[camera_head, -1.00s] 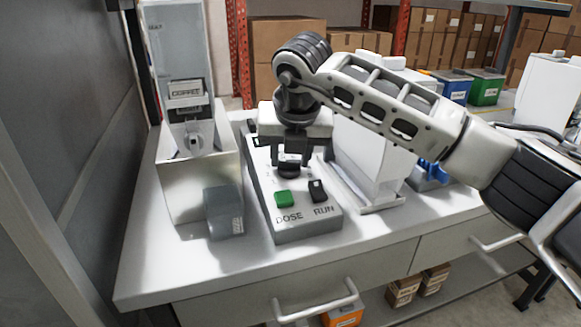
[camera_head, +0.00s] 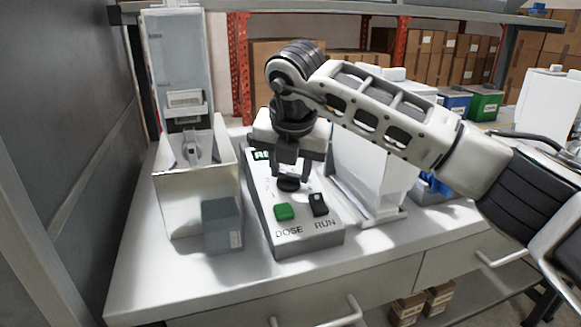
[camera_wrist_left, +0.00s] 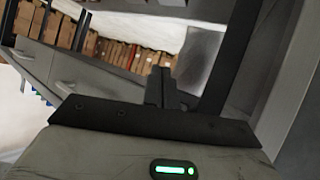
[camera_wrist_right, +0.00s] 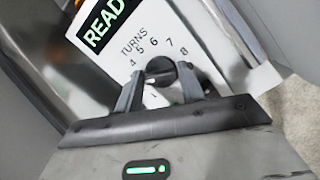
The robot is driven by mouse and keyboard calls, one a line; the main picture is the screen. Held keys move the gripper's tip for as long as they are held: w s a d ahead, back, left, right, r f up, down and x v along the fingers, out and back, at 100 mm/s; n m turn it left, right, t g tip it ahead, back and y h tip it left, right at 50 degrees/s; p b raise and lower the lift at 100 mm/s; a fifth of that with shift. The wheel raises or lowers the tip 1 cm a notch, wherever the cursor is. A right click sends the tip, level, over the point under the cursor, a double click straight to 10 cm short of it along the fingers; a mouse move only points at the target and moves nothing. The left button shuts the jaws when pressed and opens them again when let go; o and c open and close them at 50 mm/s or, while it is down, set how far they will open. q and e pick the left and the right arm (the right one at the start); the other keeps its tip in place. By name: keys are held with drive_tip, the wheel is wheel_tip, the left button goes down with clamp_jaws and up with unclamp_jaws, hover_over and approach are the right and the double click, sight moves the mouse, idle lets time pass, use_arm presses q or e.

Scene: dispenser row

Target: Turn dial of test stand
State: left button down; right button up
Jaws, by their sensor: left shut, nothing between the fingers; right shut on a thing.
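The test stand (camera_head: 290,243) is a light grey box with a sloped top on the white bench. Its black round dial (camera_head: 289,184) also shows in the right wrist view (camera_wrist_right: 161,68), ringed by the numbers 4 to 8 under the word TURNS. My right gripper (camera_head: 291,174) comes down over the dial from above, its fingers shut on the dial's sides. A green display reading READ (camera_wrist_right: 103,22), partly cut off, is beyond the dial. My left gripper (camera_wrist_left: 160,88) is shut and empty, away from the stand; it is not visible in the head view.
A green DOSE button (camera_head: 284,211) and a black RUN switch (camera_head: 319,204) sit at the stand's front. A dispenser (camera_head: 190,185) stands to the left with a grey cup-like block (camera_head: 222,224) before it. A white unit (camera_head: 372,178) stands close on the right. The bench front is clear.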

drive_tip(key=o, duration=1)
drive_tip(key=shift+c, duration=0.2)
drive_tip(key=shift+r, duration=0.1)
drive_tip(key=v, duration=1.5)
drive_tip(key=shift+s+r, duration=0.25)
drive_tip(key=shift+r, duration=0.1)
